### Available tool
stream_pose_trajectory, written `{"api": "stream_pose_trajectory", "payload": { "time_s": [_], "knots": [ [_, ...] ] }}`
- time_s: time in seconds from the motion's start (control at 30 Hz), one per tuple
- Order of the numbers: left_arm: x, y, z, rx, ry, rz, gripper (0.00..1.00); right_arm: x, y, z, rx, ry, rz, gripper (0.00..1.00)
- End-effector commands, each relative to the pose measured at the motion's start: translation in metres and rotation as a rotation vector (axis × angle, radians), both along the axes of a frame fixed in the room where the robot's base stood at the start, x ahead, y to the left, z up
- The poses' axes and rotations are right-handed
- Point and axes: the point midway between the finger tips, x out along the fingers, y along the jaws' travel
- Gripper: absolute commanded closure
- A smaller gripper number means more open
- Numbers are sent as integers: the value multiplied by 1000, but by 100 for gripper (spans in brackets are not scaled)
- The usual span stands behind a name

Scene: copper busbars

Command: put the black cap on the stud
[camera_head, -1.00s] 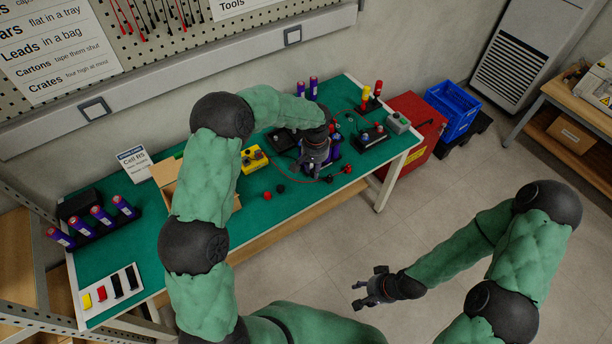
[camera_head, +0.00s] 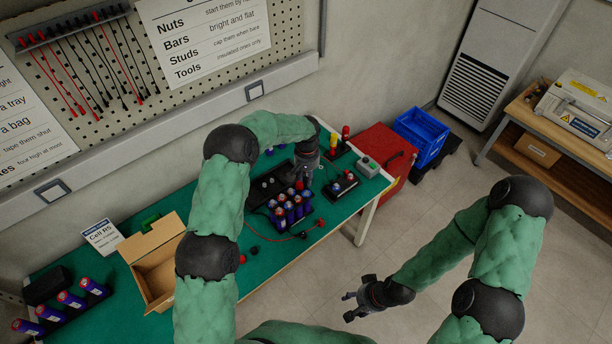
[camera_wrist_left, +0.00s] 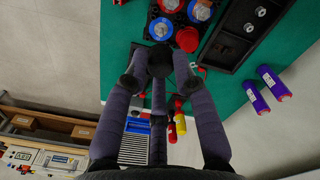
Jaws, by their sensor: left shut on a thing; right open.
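My left gripper (camera_head: 304,180) is over the back right end of the block of purple cells (camera_head: 284,215). In the left wrist view its fingertips close on a dark round piece, the black cap (camera_wrist_left: 160,60), right beside the cells. A red cap (camera_wrist_left: 187,39) sits on the block next to it. Silver cell tops (camera_wrist_left: 200,11) show above. The stud under the black cap is hidden, so I cannot tell whether they touch. Another black cap (camera_head: 254,250) and a red cap (camera_head: 242,259) lie on the green mat. My right gripper (camera_head: 357,305) is open and empty above the floor.
A black tray (camera_head: 265,188) lies behind the cells. An open cardboard box (camera_head: 152,262) stands at left. Red and black leads (camera_head: 308,233) lie by the front edge. A small switch box (camera_head: 342,186) stands at right. Red and yellow tools (camera_head: 333,141) stand at the back.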

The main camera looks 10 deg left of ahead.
Motion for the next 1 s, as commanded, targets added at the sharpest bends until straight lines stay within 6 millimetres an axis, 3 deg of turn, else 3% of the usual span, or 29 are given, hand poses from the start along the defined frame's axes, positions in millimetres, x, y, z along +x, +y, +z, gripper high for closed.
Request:
{"api": "stream_pose_trajectory", "payload": {
  "time_s": [0.27, 0.57, 1.0],
  "knots": [
    [-1, 1, -31, 0, 1, 0, 94, 1, 0, -12, 0, -1, 0, 49],
    [0, 0, -32, 0, -1, 0, 94, 1, 0, -12, 0, -2, -1, 49],
    [0, 0, -56, 0, -1, 0, 94, 1, 0, -33, 0, -1, 0, 49]
  ]
}}
